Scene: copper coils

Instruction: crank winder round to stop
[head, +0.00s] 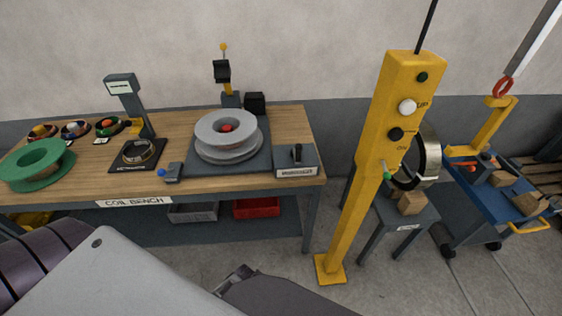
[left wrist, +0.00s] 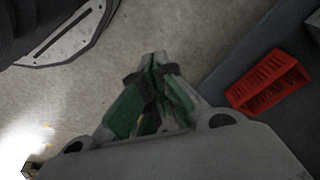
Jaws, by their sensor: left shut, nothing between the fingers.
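The winder is on the right part of the bench: a grey spool (head: 226,133) with a red hub, lying flat on a dark plate (head: 252,162). A small grey block with a blue knob (head: 162,172) sits at the plate's front left. A grey box with a dark upright handle (head: 297,153) stands at its right; I cannot tell which part is the crank. In the left wrist view my left gripper (left wrist: 156,62) is shut and empty, with green on its fingers, above the floor. It touches none of the winder. My right gripper is not in view.
A green spool (head: 60,166), a scale (head: 140,152) with a copper coil, and small bowls occupy the bench's left. A red bin (head: 257,207) sits below; it also shows in the left wrist view (left wrist: 268,82). A yellow post (head: 375,165) stands right of the bench, near a blue cart (head: 480,203).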

